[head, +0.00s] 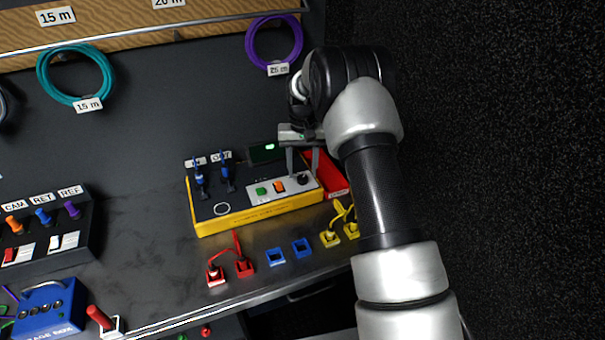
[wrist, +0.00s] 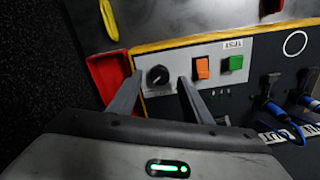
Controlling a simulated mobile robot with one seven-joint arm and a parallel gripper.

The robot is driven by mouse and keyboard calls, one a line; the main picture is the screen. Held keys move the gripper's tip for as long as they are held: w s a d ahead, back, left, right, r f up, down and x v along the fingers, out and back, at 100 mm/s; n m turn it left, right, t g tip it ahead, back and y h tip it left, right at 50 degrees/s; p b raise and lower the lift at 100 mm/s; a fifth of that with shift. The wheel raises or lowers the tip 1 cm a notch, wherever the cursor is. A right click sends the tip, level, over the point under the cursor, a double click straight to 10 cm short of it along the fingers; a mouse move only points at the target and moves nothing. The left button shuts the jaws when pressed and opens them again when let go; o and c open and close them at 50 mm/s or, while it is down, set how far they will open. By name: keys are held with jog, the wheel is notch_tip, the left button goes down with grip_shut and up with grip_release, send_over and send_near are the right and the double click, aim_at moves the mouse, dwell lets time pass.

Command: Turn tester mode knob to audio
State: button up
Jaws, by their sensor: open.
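The tester (head: 250,217) is a yellow-edged black box on the bench, with a light panel at its right end. Its round black mode knob (wrist: 158,76) sits on that panel, left of the orange button (wrist: 202,67) and green button (wrist: 236,62) in the wrist view. In the head view the knob (head: 303,180) is partly crowded by my fingers. My gripper (head: 303,173) is open and points down over the knob. In the wrist view its fingertips (wrist: 160,79) lie on either side of the knob, apart from it. The lettering around the knob is too small to read.
Blue plugs with cables (head: 214,178) stand on the tester's left end. Red, blue and yellow sockets (head: 274,256) line the bench's front. A connector panel (head: 45,225) stands at left; bare bench lies between.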

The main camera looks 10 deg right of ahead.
jog(key=shift+f, duration=1)
jog(key=shift+c, duration=0.3)
jog(key=c, duration=1)
